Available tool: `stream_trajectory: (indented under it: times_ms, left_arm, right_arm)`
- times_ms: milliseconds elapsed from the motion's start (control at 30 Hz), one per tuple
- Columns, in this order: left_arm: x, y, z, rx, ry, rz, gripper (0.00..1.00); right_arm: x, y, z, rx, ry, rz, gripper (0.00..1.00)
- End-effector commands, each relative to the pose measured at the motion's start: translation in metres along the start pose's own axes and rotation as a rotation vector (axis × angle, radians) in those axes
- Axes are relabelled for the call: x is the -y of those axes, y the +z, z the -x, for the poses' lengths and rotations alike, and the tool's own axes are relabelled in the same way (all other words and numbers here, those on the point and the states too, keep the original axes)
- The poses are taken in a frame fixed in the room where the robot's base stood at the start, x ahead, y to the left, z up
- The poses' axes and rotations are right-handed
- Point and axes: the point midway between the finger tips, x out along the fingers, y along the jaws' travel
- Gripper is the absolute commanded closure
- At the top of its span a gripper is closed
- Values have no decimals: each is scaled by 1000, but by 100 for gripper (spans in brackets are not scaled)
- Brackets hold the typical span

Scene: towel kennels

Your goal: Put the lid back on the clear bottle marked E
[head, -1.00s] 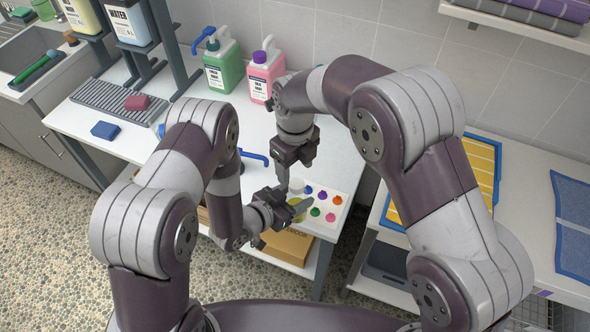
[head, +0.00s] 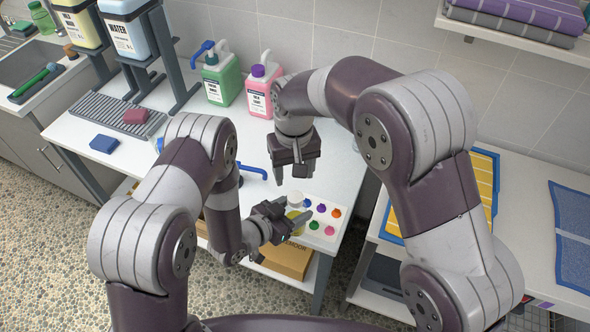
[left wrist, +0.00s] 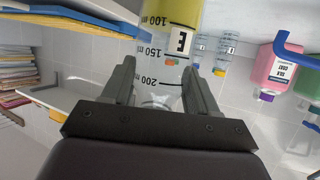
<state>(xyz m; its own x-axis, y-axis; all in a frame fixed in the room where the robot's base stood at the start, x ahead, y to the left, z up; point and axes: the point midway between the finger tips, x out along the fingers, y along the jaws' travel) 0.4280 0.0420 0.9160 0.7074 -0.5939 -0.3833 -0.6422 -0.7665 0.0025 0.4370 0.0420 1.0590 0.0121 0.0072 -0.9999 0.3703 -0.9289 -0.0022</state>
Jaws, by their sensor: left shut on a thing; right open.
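The clear bottle marked E (left wrist: 180,40) stands between the fingers of my left gripper (left wrist: 158,88) in the left wrist view. It holds yellow liquid, and the upside-down picture shows its scale and label. In the head view my left gripper (head: 288,211) is shut on this bottle (head: 295,216), at the white board. A pale round thing, seemingly the white lid (head: 296,198), shows at the bottle's top; whether it is seated I cannot tell. My right gripper (head: 297,172) is open and empty above it, fingers pointing down.
The white board (head: 324,219) carries several coloured round pieces. Behind stand a green jug (head: 222,80) and a pink jug (head: 262,92). A blue sponge (head: 104,144) lies left. A cardboard box (head: 286,262) is on the shelf below. The table between jugs and board is mostly clear.

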Motion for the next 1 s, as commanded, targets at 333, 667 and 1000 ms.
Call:
stream_trajectory:
  times_ms: [333,667,1000]
  left_arm:
    - [0,0,0,0,0,0,100]
    - [0,0,0,0,0,0,100]
    - [0,0,0,0,0,0,100]
  right_arm:
    - [-1,5,3,12,-7,1396,41]
    - [-1,6,3,14,-16,2035,41]
    - [-1,6,2,14,-16,2057,41]
